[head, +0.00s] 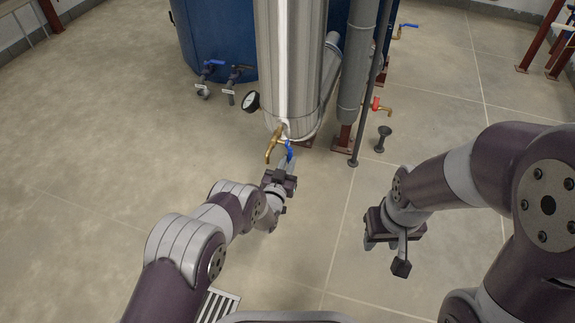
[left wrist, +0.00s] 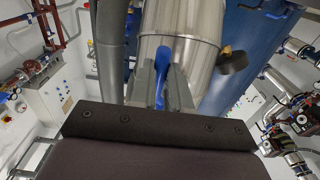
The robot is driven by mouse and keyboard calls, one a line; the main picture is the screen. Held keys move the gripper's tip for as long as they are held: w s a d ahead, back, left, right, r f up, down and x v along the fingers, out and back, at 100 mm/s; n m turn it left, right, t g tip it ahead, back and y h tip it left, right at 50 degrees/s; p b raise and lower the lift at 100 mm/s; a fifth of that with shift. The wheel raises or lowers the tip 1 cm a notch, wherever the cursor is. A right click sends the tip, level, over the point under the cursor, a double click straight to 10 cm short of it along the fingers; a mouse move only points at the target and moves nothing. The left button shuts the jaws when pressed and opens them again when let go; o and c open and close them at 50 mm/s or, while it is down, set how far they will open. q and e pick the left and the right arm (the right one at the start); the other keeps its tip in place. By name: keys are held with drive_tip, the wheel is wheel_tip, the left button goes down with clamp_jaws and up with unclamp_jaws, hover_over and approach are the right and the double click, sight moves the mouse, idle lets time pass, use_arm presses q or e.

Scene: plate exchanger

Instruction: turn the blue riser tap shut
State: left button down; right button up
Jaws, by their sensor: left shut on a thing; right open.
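The blue riser tap handle (head: 289,151) sits on a brass spout (head: 274,143) at the foot of a shiny steel column (head: 290,60). My left gripper (head: 286,166) is at the handle, its fingers closed on it. In the left wrist view the blue handle (left wrist: 161,90) shows between the two fingers (left wrist: 160,88), below the steel column. The finger ends partly hide the handle. My right gripper (head: 385,254) hangs to the right above the floor, open and empty.
A grey pipe (head: 356,70) and a red-handled tap (head: 377,105) stand right of the column. A round gauge (head: 250,101) and blue-handled valve (head: 211,66) are to its left, before a blue tank (head: 215,35). The floor in front is clear, with a drain grate (head: 216,306).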

use_arm(q)
drive_tip(key=shift+w+r, duration=0.1)
drive_tip(key=shift+r, duration=0.05)
drive_tip(key=c, duration=1.1)
unclamp_jaws()
drive_tip(key=shift+s+a+p, duration=0.1)
drive_tip(key=shift+s+p, duration=0.25)
drive_tip(key=shift+p, duration=0.05)
drive_tip(key=p+v, duration=0.6)
drive_tip(key=v, duration=0.6)
